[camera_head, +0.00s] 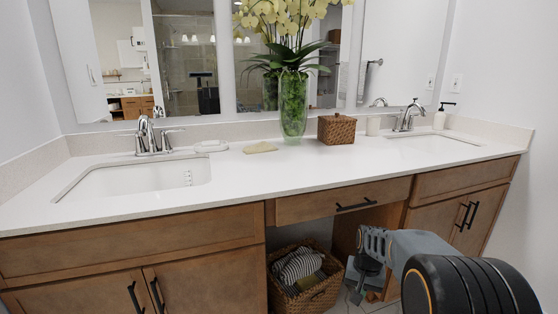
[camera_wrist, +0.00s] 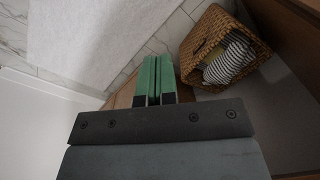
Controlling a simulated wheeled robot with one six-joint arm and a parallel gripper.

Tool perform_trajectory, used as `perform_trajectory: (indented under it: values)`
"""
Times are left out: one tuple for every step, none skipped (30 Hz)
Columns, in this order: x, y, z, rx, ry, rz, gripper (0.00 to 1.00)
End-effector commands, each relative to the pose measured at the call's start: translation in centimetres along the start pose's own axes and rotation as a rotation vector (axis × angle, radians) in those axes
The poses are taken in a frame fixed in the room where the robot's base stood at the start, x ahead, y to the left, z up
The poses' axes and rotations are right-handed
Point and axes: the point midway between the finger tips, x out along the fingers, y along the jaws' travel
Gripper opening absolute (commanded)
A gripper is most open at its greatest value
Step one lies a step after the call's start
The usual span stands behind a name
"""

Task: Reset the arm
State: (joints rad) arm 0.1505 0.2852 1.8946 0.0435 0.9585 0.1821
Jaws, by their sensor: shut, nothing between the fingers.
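My gripper shows in the wrist view (camera_wrist: 157,80) with its two green fingers shut together and nothing between them. It points down toward the floor, to the left of a wicker basket (camera_wrist: 222,48) in that view. In the head view my arm reaches in from the lower right, in front of the vanity (camera_head: 340,204). My gripper's fingertips are hard to make out there against the dark gap under the counter. The wicker basket also shows in the head view (camera_head: 325,297), to the left of my arm.
The white countertop (camera_head: 290,172) carries a glass vase with yellow flowers (camera_head: 293,105), a small woven box (camera_head: 336,129), two faucets and a soap bottle (camera_head: 440,118). Two drawer and door pulls jut out near my arm. Striped towels (camera_head: 299,266) fill the basket. A pale rug (camera_wrist: 90,40) lies on the tiles.

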Motion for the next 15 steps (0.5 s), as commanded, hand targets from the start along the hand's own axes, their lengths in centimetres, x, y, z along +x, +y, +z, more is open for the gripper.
perform_trajectory:
  values:
    - [-2.7, -0.2, 0.6, -0.013, 0.012, -0.001, 0.00]
    - [-3.7, -0.3, 0.9, -0.021, 0.018, -0.002, 0.00]
    - [-5.1, -0.4, 1.4, -0.031, 0.027, -0.003, 0.00]
    - [-6.2, -0.5, 1.8, -0.039, 0.034, -0.004, 0.00]
    - [-7.4, -0.6, 2.2, -0.048, 0.042, -0.004, 0.00]
    - [-9.2, -0.8, 2.9, -0.063, 0.054, -0.006, 0.00]
    - [-10.6, -0.9, 3.4, -0.074, 0.062, -0.007, 0.00]
    - [-12.2, -1.0, 4.0, -0.087, 0.074, -0.008, 0.00]
    - [-14.5, -1.1, 4.9, -0.104, 0.089, -0.009, 0.00]
    - [-16.4, -1.2, 5.7, -0.118, 0.102, -0.011, 0.00]
    - [-18.2, -1.3, 6.5, -0.134, 0.114, -0.012, 0.00]
    - [-20.5, -1.4, 7.6, -0.155, 0.131, -0.013, 0.00]
    - [-22.1, -1.4, 8.4, -0.170, 0.144, -0.015, 0.00]
    - [-23.6, -1.4, 9.2, -0.184, 0.156, -0.016, 0.00]
    - [-25.5, -1.4, 10.2, -0.204, 0.171, -0.017, 0.00]
